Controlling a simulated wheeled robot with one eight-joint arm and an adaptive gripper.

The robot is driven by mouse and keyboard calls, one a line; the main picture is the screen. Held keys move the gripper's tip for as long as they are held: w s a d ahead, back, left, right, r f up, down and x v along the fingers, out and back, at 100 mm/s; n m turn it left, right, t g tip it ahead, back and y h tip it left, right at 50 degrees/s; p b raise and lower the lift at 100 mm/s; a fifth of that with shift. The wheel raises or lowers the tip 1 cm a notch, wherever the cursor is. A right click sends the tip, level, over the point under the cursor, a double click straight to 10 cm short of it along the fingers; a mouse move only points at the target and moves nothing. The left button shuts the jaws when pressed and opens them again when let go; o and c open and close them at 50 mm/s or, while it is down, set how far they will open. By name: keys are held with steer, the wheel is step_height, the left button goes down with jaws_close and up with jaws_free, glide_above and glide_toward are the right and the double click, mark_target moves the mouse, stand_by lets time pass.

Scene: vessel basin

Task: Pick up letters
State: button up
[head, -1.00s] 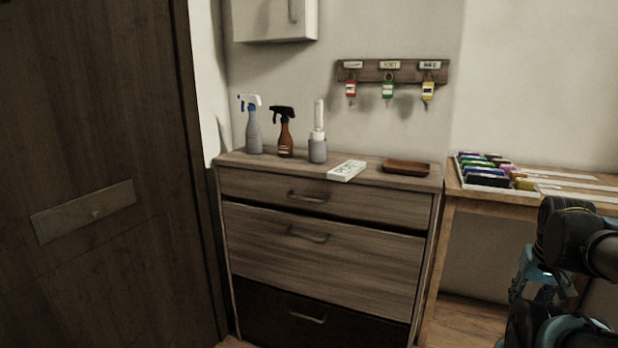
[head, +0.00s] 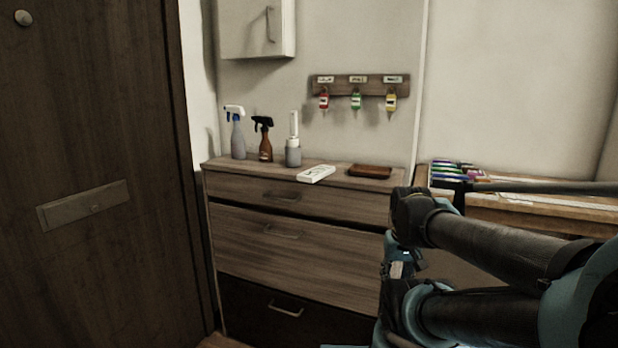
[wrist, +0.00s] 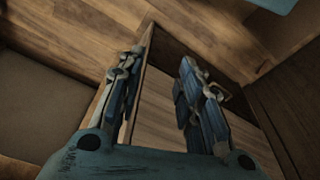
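I cannot make out any letters in either view. The dark wooden door (head: 105,270) with a metal mail slot plate (head: 84,206) stands shut at the left in the head view. My gripper (wrist: 158,65) shows in the wrist view with its two fingers spread apart and nothing between them. Behind the fingers are wooden surfaces and edges. In the head view my arm covers the lower right, and my gripper's fingers cannot be made out there.
A wooden drawer chest (head: 300,248) stands beside the door, with spray bottles (head: 265,142), a white box (head: 316,174) and a brown tray (head: 370,172) on top. Key tags (head: 356,100) hang above. A desk (head: 540,215) stands at right, partly behind my arm.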

steer(key=o, duration=0.3)
steer(key=shift+a, duration=0.1)
steer(key=o, duration=0.7)
steer(key=shift+s+a+r, duration=0.1)
steer(key=shift+a+r, duration=0.1)
steer(key=shift+r, duration=1.05)
steer(key=w+a+r+m, duration=0.1)
steer(key=w+a+r, duration=0.2)
steer(key=w+r, duration=0.35)
steer(key=w+a+r+m+g, duration=0.15)
steer(key=w+r, duration=0.25)
steer(key=r, duration=0.5)
steer(key=w+a+r+m, duration=0.1)
steer(key=w+a+r, duration=0.2)
steer(key=w+r, duration=0.35)
steer(key=w+a+r+m, duration=0.3)
steer(key=w+a+r, duration=1)
steer(key=a+r, duration=0.15)
glide_above(317, 170)
steer(key=shift+g, duration=0.35)
steer(key=f, duration=1.1)
steer(key=shift+s+d+f, duration=0.1)
steer(key=shift+s+f, duration=0.15)
steer(key=shift+s, duration=0.1)
steer(key=shift+w+f, duration=0.2)
steer(key=shift+f, duration=2.4)
